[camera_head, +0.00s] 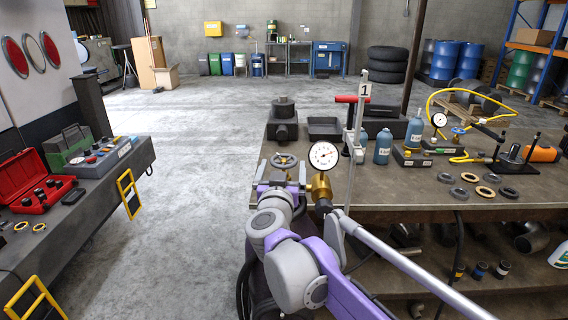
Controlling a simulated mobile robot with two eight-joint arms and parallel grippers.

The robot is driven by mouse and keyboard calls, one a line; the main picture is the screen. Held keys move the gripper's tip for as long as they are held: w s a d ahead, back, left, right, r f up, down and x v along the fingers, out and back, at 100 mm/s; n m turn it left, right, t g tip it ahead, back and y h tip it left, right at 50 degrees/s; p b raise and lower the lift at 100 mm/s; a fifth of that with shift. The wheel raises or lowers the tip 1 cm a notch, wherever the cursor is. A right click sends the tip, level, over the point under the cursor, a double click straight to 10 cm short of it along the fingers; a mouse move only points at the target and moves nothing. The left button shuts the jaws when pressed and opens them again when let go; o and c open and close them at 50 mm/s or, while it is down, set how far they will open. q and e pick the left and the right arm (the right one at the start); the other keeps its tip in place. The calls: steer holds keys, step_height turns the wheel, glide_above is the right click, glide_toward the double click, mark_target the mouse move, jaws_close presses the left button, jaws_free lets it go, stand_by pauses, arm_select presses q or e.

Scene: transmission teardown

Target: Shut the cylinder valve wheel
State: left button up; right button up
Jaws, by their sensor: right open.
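A grey spoked valve wheel (285,160) stands at the near left end of the workbench. A round white-faced gauge (324,155) on a brass fitting (321,188) is just right of it. The cylinder body under the wheel is hidden behind my right arm. My right gripper (283,177) is open, with its fingers at the near side of the wheel, one towards each side. I cannot tell whether they touch it. A small blue wheel (458,131) sits farther right on the bench. My left gripper is not in view.
The workbench (400,194) carries blue bottles (383,146), a black tray (325,126), several rings (485,191) and a yellow hose (452,95). A thin upright post (353,165) marked 1 stands close right of the gauge. The floor to the left is open.

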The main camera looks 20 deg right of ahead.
steer(key=shift+x, duration=1.15)
steer(key=c, duration=1.1)
steer(key=shift+h, duration=0.3)
steer(key=m+g+h, duration=0.2)
steer(key=h, duration=0.1)
steer(key=shift+a+m, duration=0.15)
steer(key=shift+m, duration=0.15)
steer(key=shift+m+g+h+p, duration=0.85)
steer(key=shift+m+g+h, duration=0.75)
steer(key=shift+h, duration=0.3)
